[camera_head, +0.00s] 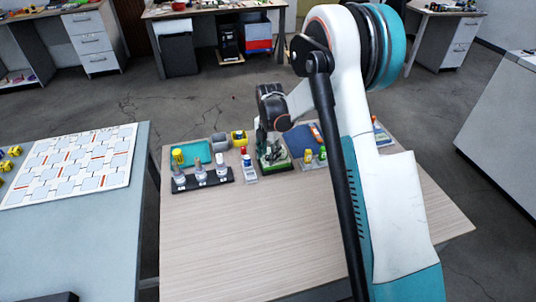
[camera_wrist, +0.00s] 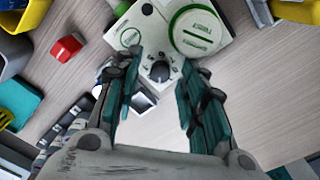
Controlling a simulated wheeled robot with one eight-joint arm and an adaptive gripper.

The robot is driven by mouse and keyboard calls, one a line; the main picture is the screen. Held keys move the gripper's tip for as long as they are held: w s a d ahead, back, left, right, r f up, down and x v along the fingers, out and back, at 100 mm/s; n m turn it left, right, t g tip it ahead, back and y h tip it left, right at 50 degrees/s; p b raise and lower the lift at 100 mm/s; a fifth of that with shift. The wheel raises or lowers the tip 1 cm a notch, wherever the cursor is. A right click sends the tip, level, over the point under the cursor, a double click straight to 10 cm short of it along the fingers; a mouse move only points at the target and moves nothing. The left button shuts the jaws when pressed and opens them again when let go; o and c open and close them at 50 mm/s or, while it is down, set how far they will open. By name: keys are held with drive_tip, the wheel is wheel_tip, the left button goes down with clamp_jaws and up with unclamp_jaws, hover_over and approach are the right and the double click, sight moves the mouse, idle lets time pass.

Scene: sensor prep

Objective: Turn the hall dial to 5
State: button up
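A dial with a black round knob (camera_wrist: 159,71) sits on a white panel (camera_wrist: 172,55) in the wrist view, with small marks around it that are too small to read. I cannot tell from any label whether it is the hall dial. My gripper (camera_wrist: 158,82) is open, with one teal-padded finger on each side of the knob in the picture. No contact with the knob shows. In the head view, my gripper (camera_head: 270,145) is over a green and white device (camera_head: 276,165) at the table's back, partly hiding it; the knob cannot be made out there.
A green-ringed round part (camera_wrist: 200,30) is beside the dial. A red block (camera_wrist: 67,47) lies to its left. A black rack (camera_head: 203,184) with several bottles and a blue-capped bottle (camera_head: 245,160) stand left of the device. The front of the wooden table (camera_head: 260,240) is clear.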

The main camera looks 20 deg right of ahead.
clamp_jaws()
drive_tip(key=m, duration=0.4)
drive_tip(key=shift+m, duration=2.6)
